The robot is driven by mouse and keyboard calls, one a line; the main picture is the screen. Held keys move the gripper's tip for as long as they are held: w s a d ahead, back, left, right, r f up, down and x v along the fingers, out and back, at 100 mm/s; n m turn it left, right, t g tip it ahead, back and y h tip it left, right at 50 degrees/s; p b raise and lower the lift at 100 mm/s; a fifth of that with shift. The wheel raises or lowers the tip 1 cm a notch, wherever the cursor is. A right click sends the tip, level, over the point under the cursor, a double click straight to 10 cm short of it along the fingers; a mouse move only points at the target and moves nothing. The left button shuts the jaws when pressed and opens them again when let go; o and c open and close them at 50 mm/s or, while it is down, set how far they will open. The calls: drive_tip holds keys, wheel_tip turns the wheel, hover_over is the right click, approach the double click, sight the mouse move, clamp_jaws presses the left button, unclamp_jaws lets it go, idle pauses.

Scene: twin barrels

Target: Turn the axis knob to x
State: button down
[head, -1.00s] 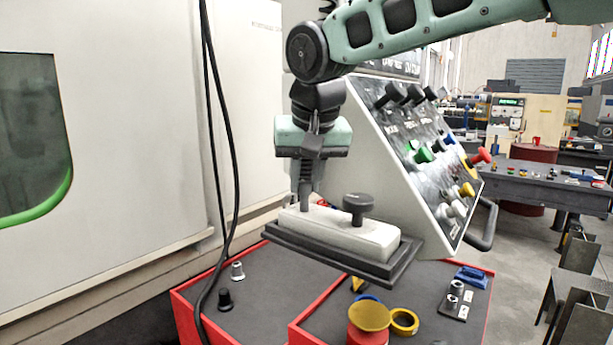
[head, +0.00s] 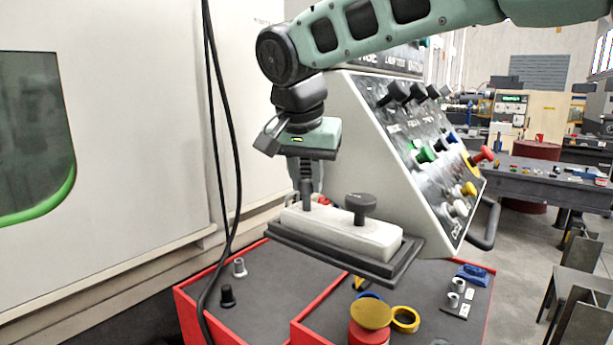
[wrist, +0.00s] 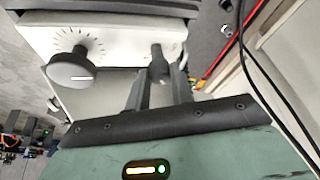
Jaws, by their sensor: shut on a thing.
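A white box with two knobs (head: 345,233) sits on a dark ledge in the head view. My gripper (head: 307,197) points down at its left end, shut on the small dark knob (wrist: 157,58) there. In the wrist view the fingers (wrist: 160,82) stand on either side of this knob, and its pointer cannot be made out. The other knob (head: 360,206) is round, black and free. In the wrist view this round knob (wrist: 70,70) has a white line and a ring of tick marks around it. No x or axis lettering is readable.
A slanted control panel (head: 425,150) with several coloured knobs rises just behind the box. Black cables (head: 222,140) hang at the left. A red-edged bench (head: 265,285) below holds small parts and a red and yellow button (head: 370,320).

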drive_tip(key=c, duration=1.2)
unclamp_jaws()
drive_tip(key=v, duration=1.7)
drive_tip(key=shift+r, duration=0.2)
drive_tip(key=shift+s+f, duration=0.1)
drive_tip(key=s+d+f+n+g+y+b, duration=0.15)
drive_tip(key=s+f+n, duration=0.25)
drive_tip(key=f, duration=0.5)
drive_tip(key=s+d+f+n+g+p, duration=0.1)
drive_tip(key=s+d+f+n, duration=0.3)
drive_tip(key=f, duration=0.6)
drive_tip(key=s+d+f+n+g, duration=0.1)
drive_tip(key=s+d+f, duration=0.4)
drive_tip(key=s+f, duration=0.2)
drive_tip(key=s+d+f+n+g, duration=0.1)
drive_tip(key=s+d+f+n, duration=0.1)
drive_tip(key=s+d+f, duration=0.3)
drive_tip(key=s+f, duration=0.3)
drive_tip(key=f, duration=0.2)
drive_tip(key=shift+s+b, duration=0.25)
drive_tip(key=shift+b, duration=0.15)
